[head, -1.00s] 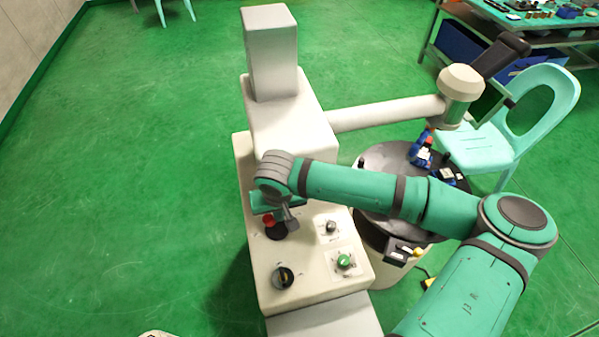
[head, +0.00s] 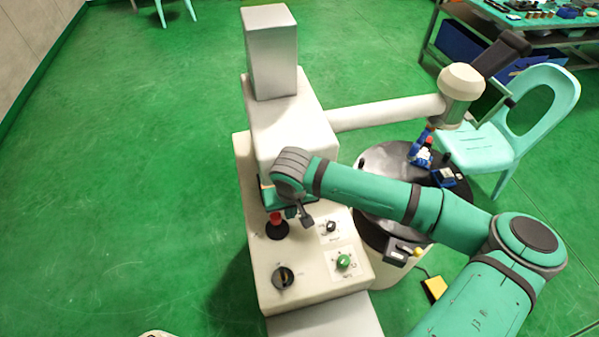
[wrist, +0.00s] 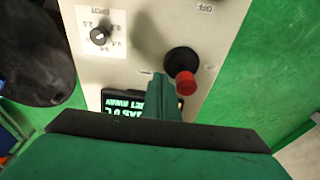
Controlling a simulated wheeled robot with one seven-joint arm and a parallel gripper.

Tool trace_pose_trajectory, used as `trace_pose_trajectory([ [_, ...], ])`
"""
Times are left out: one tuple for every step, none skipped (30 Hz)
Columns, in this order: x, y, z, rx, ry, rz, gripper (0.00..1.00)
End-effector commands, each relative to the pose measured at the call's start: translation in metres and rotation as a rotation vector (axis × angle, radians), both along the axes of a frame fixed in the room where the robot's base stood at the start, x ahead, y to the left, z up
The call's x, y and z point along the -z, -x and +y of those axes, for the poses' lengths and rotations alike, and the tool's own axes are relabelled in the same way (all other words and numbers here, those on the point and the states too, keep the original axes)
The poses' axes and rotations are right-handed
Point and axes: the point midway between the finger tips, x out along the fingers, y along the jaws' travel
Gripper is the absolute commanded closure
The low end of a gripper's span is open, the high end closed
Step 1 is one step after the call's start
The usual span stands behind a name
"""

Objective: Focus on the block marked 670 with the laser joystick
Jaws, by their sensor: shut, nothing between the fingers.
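The laser joystick (head: 277,228) has a red knob on a round black base and stands on the cream console top. It also shows in the wrist view (wrist: 185,84), just right of my fingertips. My gripper (wrist: 161,80) is shut and empty, with its fingers beside the red knob; I cannot tell whether they touch it. In the head view my gripper is partly hidden behind its own wrist. A dark display (wrist: 125,103) with upside-down green text lies partly behind my fingers. I cannot make out a block marked 670.
The console (head: 310,290) carries a black knob (head: 283,277), a green knob (head: 343,262) and a small dial (head: 331,227). A round dark table (head: 385,190) with small items stands to the right, by a mint chair (head: 485,145). A yellow pedal (head: 436,288) lies on the floor.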

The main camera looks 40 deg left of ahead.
Motion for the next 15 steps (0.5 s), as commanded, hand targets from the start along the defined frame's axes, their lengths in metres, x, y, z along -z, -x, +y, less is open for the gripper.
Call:
trace_pose_trajectory([
  [0.000,0.000,0.000,0.000,0.000,0.000,1.00],
  [-0.001,0.000,0.000,0.000,0.000,0.000,1.00],
  [-0.002,0.000,0.000,0.000,-0.001,-0.001,1.00],
  [-0.004,0.000,0.000,0.000,-0.001,-0.001,1.00],
  [-0.006,0.000,0.000,0.000,-0.001,-0.001,1.00],
  [-0.009,0.000,0.000,0.001,-0.001,0.000,1.00],
  [-0.012,0.000,0.000,0.001,0.000,0.000,1.00],
  [-0.014,0.000,0.000,0.001,0.000,0.000,1.00],
  [-0.018,0.000,0.000,0.001,-0.001,0.000,1.00],
  [-0.020,0.000,0.000,0.001,-0.001,0.000,1.00],
  [-0.023,0.000,0.000,0.001,-0.001,0.000,1.00],
  [-0.026,0.000,0.000,0.001,0.000,-0.001,1.00],
  [-0.029,0.000,0.000,0.001,-0.001,0.000,1.00],
  [-0.032,0.000,0.000,0.001,-0.001,0.000,1.00],
  [-0.035,0.000,0.000,0.001,-0.002,0.000,1.00],
])
